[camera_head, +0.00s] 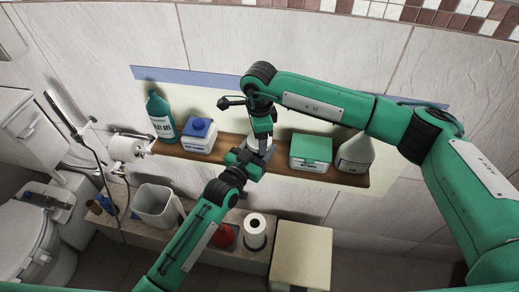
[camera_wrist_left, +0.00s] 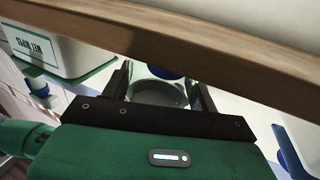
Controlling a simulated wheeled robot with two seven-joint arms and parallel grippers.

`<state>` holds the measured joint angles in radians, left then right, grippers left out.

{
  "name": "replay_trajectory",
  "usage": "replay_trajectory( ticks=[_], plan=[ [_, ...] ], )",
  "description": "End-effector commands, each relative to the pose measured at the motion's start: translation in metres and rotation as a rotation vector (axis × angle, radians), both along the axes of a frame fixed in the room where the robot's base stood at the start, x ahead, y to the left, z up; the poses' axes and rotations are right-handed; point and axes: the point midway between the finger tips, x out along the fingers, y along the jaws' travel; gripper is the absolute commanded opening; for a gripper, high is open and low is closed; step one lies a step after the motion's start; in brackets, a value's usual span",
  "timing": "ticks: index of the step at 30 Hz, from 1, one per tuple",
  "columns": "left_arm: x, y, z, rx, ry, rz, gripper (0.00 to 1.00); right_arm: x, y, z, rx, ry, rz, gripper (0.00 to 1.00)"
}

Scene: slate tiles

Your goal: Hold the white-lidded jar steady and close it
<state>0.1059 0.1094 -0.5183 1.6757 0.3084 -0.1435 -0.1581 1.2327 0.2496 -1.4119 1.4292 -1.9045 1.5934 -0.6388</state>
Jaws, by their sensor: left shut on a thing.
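The jar (camera_head: 266,149) stands on the wooden shelf, mostly covered by my two grippers, with only a pale part showing in the head view. In the left wrist view a pale, round, glassy body (camera_wrist_left: 158,94) sits between the two fingers. My left gripper (camera_head: 254,157) reaches up from below and is shut on the jar; its fingers also show in the left wrist view (camera_wrist_left: 160,92). My right gripper (camera_head: 262,134) points down from above, directly over the jar. Its fingertips and the white lid are hidden or too small to tell apart, so its opening is unclear.
The narrow shelf (camera_head: 225,157) also holds a teal bottle (camera_head: 159,118), a blue-lidded white tub (camera_head: 199,136), a green-lidded box (camera_head: 311,152) and a white bottle (camera_head: 355,153). Below are a bin (camera_head: 157,206), a paper roll (camera_head: 255,231) and a beige box (camera_head: 302,252).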

Motion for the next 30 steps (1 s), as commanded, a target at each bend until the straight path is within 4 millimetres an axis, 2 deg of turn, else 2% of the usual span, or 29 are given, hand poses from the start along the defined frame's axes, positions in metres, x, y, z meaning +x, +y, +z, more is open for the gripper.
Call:
replay_trajectory(
  ticks=[9, 15, 21, 29, 30],
  plan=[
    [-0.0003, -0.0003, -0.0003, 0.001, 0.001, -0.001, 0.0, 0.0003, 0.0003, -0.0002, 0.001, -0.001, -0.523, 0.37],
    [-0.0003, -0.0004, -0.0003, 0.001, 0.001, -0.001, 0.0, 0.0003, 0.0003, -0.0003, 0.001, -0.001, -0.81, 0.37],
    [-0.0003, -0.0004, -0.0003, 0.001, 0.001, -0.001, 0.0, 0.0004, 0.0003, -0.0003, 0.001, -0.001, -0.933, 0.37],
    [-0.0004, -0.0005, -0.0003, 0.001, 0.001, -0.001, 0.0, 0.0006, 0.0002, -0.0002, 0.001, -0.001, -0.938, 0.37],
    [-0.0005, -0.0005, -0.0003, 0.001, 0.001, -0.001, 0.0, 0.0006, 0.0002, -0.0002, 0.001, -0.001, -0.938, 0.67]
  ],
)
